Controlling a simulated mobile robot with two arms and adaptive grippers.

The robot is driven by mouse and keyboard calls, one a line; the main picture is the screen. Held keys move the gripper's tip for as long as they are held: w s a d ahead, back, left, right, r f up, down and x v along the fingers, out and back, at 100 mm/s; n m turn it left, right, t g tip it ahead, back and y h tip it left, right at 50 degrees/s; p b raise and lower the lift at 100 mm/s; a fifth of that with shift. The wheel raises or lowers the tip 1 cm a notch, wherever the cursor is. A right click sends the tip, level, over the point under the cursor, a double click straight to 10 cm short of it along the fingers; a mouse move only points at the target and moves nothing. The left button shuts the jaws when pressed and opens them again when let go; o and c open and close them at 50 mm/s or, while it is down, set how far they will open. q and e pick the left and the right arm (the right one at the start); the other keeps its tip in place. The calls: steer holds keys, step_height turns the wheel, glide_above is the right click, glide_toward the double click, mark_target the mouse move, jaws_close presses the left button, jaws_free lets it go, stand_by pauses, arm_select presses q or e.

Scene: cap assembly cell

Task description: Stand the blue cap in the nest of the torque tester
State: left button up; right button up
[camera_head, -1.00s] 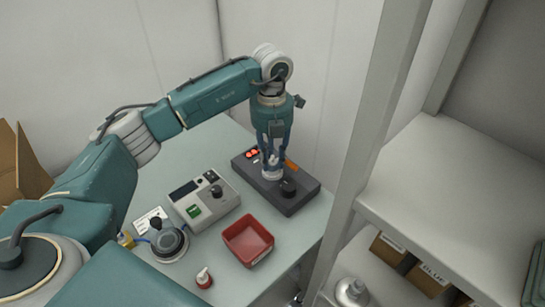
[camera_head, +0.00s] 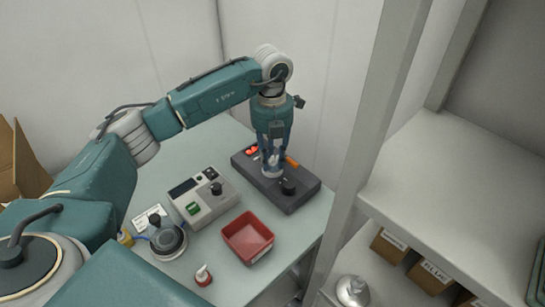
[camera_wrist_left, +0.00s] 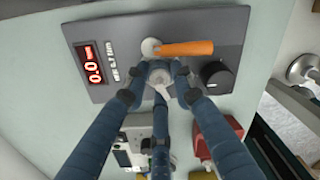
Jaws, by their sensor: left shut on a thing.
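The torque tester (camera_head: 300,199) is a dark grey box at the back of the table, with a red lit display, an orange lever and a black knob. In the left wrist view the tester (camera_wrist_left: 225,45) reads 0.0. My left gripper (camera_head: 273,160) points down over its middle, shut on the cap (camera_head: 271,173). The cap shows as a small pale piece with a blue tint, also between the fingers in the left wrist view (camera_wrist_left: 160,79). It is at or just above the tester's top; I cannot tell whether it touches. The fingers and cap hide the nest.
A grey instrument (camera_head: 218,204) and a red tray (camera_head: 226,242) stand in front of the tester. A round device (camera_head: 168,243) and a small red bottle with a white tip (camera_head: 204,277) are nearer. A shelf unit (camera_head: 440,190) stands to the right.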

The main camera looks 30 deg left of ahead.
arm_select(q)
steer(key=shift+f, duration=0.1)
stand_by(0.4)
steer(key=o, duration=0.8)
steer(key=shift+c, duration=0.2)
steer(key=shift+r+p, duration=2.25)
steer(key=shift+r, duration=1.3)
steer(key=shift+f, duration=0.1)
